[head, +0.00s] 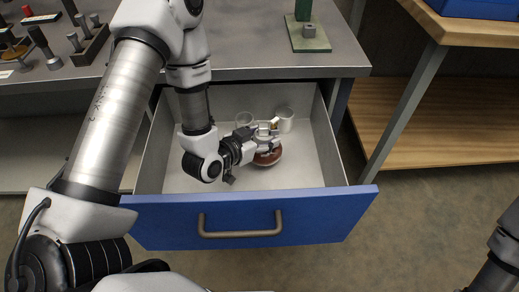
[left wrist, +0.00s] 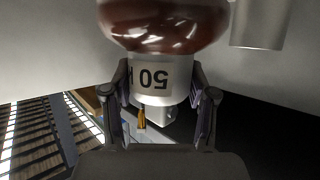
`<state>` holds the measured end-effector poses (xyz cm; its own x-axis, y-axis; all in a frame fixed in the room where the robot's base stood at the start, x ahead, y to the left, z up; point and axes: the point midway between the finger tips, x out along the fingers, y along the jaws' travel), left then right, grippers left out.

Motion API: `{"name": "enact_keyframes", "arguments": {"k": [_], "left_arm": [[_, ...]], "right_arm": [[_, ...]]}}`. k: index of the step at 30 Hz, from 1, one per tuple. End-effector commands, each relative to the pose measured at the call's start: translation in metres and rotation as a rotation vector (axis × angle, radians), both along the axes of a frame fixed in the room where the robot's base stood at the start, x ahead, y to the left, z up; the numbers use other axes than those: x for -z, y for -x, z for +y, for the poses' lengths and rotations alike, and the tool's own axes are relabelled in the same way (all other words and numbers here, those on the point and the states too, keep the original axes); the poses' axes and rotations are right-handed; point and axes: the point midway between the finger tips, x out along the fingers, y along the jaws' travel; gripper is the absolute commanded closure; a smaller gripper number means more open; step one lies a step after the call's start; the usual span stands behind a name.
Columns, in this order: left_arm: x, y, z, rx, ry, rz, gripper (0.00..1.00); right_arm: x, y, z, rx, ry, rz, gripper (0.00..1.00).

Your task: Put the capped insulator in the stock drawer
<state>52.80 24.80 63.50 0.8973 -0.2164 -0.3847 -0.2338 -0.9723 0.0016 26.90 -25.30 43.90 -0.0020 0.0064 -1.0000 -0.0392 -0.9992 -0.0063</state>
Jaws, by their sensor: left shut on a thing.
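The capped insulator (head: 268,158) has a glossy reddish-brown body and a pale cap; in the head view it is inside the open drawer, low between the walls. My left gripper (head: 265,139) reaches in from the left and is shut on its cap. I cannot tell whether the insulator touches the drawer floor. The stock drawer has a blue front (head: 330,212) and is pulled out. My right gripper is out of frame.
The grey bench (head: 260,50) is above, with a green post on a base (head: 308,36) and a rack of parts at the left. A wooden shelf unit (head: 440,120) stands right.

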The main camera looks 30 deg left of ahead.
Motion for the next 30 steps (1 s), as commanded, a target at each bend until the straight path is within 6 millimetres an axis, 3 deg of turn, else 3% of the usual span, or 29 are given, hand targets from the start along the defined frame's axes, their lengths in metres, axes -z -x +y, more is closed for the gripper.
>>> {"name": "enact_keyframes", "arguments": {"k": [9,20,21,22,23,30], "left_arm": [[0.041,0.000,0.000,0.000,0.001,-0.003,1.00],[0.045,-0.001,0.000,0.000,0.001,-0.005,1.00],[0.046,0.000,0.000,0.000,0.001,-0.002,0.36],[0.046,0.000,0.000,0.000,0.001,-0.002,0.25],[0.046,0.000,0.000,0.000,0.001,-0.001,0.18],[0.045,0.000,0.000,0.000,0.000,-0.002,0.18]], "right_arm": [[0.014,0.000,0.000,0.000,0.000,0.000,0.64],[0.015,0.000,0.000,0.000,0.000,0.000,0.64],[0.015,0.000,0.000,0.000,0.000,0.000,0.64],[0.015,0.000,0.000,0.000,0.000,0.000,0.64],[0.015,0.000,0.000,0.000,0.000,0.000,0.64],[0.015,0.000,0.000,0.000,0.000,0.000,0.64]]}}
